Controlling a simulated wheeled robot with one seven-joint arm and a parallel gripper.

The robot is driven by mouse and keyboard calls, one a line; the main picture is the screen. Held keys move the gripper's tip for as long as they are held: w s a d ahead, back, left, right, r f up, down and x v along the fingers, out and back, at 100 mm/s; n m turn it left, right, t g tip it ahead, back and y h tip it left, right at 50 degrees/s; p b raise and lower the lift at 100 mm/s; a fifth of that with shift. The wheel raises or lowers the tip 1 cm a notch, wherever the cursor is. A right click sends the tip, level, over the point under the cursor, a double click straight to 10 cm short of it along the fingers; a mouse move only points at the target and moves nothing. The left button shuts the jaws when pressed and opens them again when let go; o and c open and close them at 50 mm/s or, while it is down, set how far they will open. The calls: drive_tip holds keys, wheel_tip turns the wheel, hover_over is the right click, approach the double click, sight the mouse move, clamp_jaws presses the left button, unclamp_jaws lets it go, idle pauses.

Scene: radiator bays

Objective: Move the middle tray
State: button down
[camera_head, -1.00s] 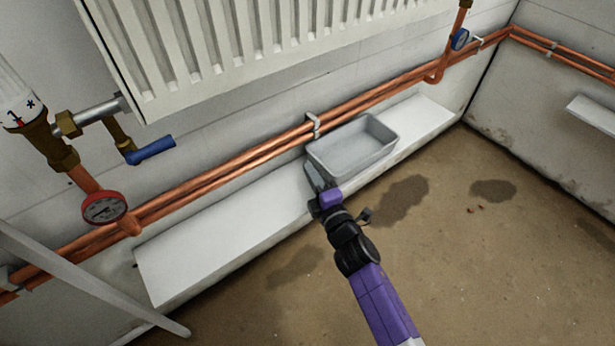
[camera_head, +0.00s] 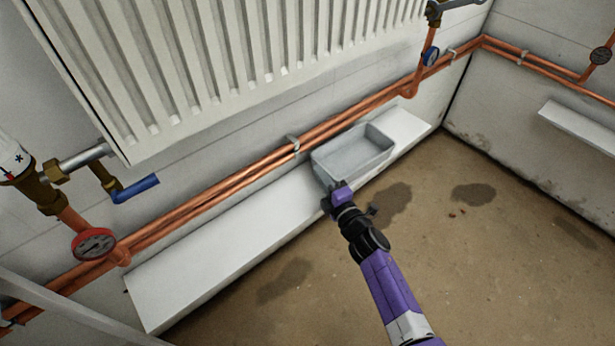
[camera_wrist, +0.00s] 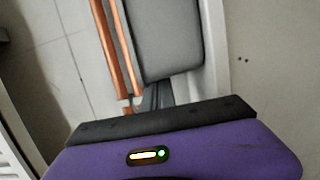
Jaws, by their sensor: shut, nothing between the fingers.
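A grey, empty, open-topped tray (camera_head: 358,177) stands on the white ledge below the copper pipes, towards the ledge's far right end. Its side also shows at the top of the wrist view (camera_wrist: 170,45). My gripper (camera_head: 324,183) is low at the tray's near left end in the head view. Its fingers (camera_wrist: 152,97) are shut and empty. They seem to press against the tray's end, though the exact contact is hard to make out.
The white ledge (camera_head: 220,245) is bare left of the tray, with a short clear stretch to its right. Copper pipes (camera_head: 235,175) run close behind the tray, held by a clip (camera_head: 293,143). A radiator (camera_head: 230,60) hangs above. The stained floor lies in front.

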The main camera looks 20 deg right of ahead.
sight(365, 154)
drive_tip(key=w+d+b, duration=0.1)
drive_tip(key=w+d, duration=0.1)
drive_tip(key=d, duration=0.3)
drive_tip(key=w+d+b, duration=0.1)
drive_tip(key=d, duration=0.5)
drive_tip(key=w+d+b, duration=0.1)
drive_tip(key=w+d, duration=0.1)
drive_tip(key=d, duration=0.4)
drive_tip(key=shift+w+d+f+b, duration=0.2)
drive_tip(key=shift+w+d+b, duration=0.05)
drive_tip(key=shift+w+b, duration=0.05)
drive_tip(key=shift+w+d+r, duration=0.1)
drive_tip(key=shift+d+r, duration=0.1)
drive_tip(key=shift+d, duration=0.25)
